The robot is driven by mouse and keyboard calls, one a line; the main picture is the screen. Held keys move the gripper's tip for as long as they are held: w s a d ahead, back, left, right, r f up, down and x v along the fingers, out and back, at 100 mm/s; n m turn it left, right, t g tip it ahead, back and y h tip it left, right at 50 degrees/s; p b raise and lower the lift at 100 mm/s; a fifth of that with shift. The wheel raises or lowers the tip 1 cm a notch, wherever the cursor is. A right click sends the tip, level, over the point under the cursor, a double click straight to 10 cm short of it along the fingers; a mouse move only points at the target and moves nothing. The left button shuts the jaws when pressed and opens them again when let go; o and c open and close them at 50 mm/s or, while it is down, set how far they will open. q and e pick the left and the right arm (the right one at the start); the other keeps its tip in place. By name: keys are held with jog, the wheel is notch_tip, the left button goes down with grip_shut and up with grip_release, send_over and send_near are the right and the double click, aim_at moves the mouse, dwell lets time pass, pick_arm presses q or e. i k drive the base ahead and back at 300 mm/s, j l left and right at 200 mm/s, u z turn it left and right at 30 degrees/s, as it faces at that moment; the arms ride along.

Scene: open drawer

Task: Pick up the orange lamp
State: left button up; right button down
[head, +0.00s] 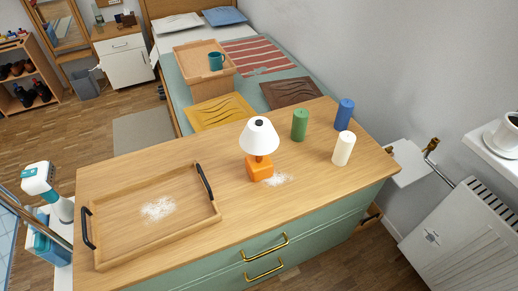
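The orange lamp (259,148) stands upright on the wooden top of a green dresser (190,262), right of the top's middle. Nothing touches the lamp. Neither of my grippers shows in the head view.
A wooden tray (120,248) with black handles and white powder lies left of the lamp. Green (299,125), white (343,149) and blue (344,114) candles stand right of it. Brass handles (264,249) project in front. A teal-and-white device (40,179) stands left. The top's front middle is clear.

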aim_at(258, 141)
jog(key=k+l, duration=0.1)
jog(key=l, duration=0.25)
jog(key=k+l+u, duration=0.1)
jog(key=l, duration=0.25)
jog(key=k+l, duration=0.15)
jog(key=l, duration=0.15)
jog(key=k+l, duration=0.1)
jog(key=l, duration=0.25)
jog(key=k+l+u, duration=0.1)
jog(key=l, duration=0.25)
